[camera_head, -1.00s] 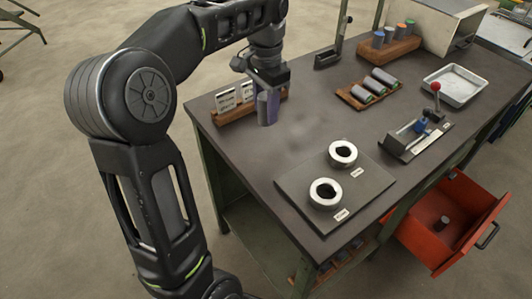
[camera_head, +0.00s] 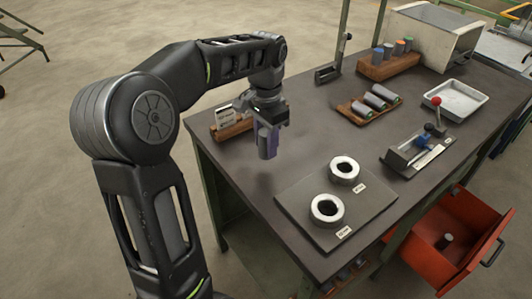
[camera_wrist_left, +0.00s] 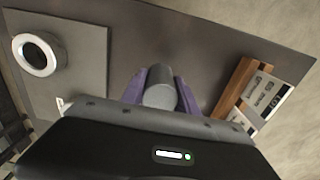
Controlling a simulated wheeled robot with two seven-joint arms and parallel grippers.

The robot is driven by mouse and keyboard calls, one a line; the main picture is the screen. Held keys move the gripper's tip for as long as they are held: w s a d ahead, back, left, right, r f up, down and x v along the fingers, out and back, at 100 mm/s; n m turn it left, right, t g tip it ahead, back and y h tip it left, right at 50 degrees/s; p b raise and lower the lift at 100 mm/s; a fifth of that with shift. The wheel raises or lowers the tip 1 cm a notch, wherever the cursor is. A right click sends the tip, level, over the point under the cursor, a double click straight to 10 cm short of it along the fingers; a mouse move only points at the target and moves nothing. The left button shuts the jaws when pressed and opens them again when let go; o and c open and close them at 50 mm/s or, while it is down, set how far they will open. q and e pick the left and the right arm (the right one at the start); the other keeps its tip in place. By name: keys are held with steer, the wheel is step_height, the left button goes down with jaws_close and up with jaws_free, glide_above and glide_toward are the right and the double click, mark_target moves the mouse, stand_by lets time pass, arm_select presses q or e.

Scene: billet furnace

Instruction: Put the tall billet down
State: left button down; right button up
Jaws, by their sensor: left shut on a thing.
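My left gripper (camera_head: 268,139) hangs over the left part of the dark bench top (camera_head: 310,120), its purple fingers pointing down. It is shut on the tall billet (camera_wrist_left: 159,90), a grey cylinder between the fingers in the left wrist view. The billet looks upright; I cannot tell whether its lower end touches the bench. A dark plate (camera_head: 300,205) with two pale rings, a far ring (camera_head: 344,159) and a near ring (camera_head: 327,198), lies to the right of the gripper. My right gripper is out of view.
A wooden rack with cards (camera_head: 228,130) stands close behind the gripper. Further right are a wooden tray of cylinders (camera_head: 347,111), a clamp fixture (camera_head: 398,158), a metal tray (camera_head: 456,112) and an open red drawer (camera_head: 470,225). Bench between rack and ring plate is clear.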

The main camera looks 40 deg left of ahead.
arm_select(q)
steer(key=shift+r, duration=0.1)
steer(key=shift+f, duration=1.9)
steer(key=shift+f, duration=0.1)
steer(key=c, duration=0.9)
jaws_free()
steer(key=shift+f, duration=0.1)
